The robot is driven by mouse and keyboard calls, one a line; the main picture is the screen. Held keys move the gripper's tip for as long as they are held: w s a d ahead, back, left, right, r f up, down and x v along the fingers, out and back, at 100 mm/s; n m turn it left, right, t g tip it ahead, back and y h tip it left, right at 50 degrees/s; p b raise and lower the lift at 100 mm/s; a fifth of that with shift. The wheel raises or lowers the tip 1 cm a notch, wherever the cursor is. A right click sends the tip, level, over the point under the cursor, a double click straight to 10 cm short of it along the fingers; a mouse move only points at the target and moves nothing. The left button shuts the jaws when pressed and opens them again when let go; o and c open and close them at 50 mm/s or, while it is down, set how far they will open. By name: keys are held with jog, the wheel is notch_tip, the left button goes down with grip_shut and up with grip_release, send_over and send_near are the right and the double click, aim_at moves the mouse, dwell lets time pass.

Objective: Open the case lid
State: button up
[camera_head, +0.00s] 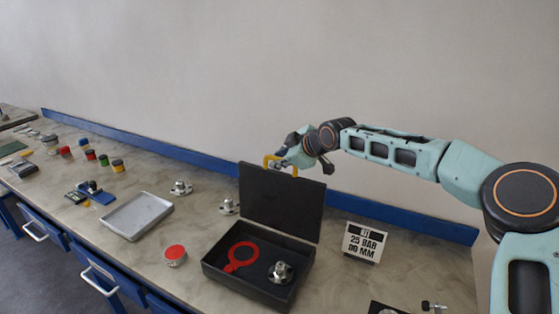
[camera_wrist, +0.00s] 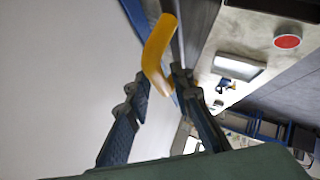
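The black case (camera_head: 228,278) stands on the bench with its lid (camera_head: 280,202) raised roughly upright at the back. A yellow handle (camera_head: 267,159) sits on the lid's top edge; it also shows large in the wrist view (camera_wrist: 157,55). My gripper (camera_head: 283,152) is at this handle, above the lid. In the wrist view my gripper's two fingers (camera_wrist: 159,77) are spread apart, with the handle's near end between the tips. A gap shows on the left side; contact on the right is unclear. Inside the case lie a red ring-shaped piece (camera_head: 241,257) and a metal flanged part (camera_head: 280,272).
A sign plate (camera_head: 363,242) stands right of the case. A red-topped round part (camera_head: 175,255), a grey tray (camera_head: 137,215) and two metal flanged parts (camera_head: 181,188) (camera_head: 228,206) are to the left. A blue rail (camera_head: 150,146) runs along the bench's back edge.

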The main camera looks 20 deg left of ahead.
jog(key=shift+o, duration=0.3)
jog(key=shift+f, duration=0.1)
jog(key=v, duration=1.2)
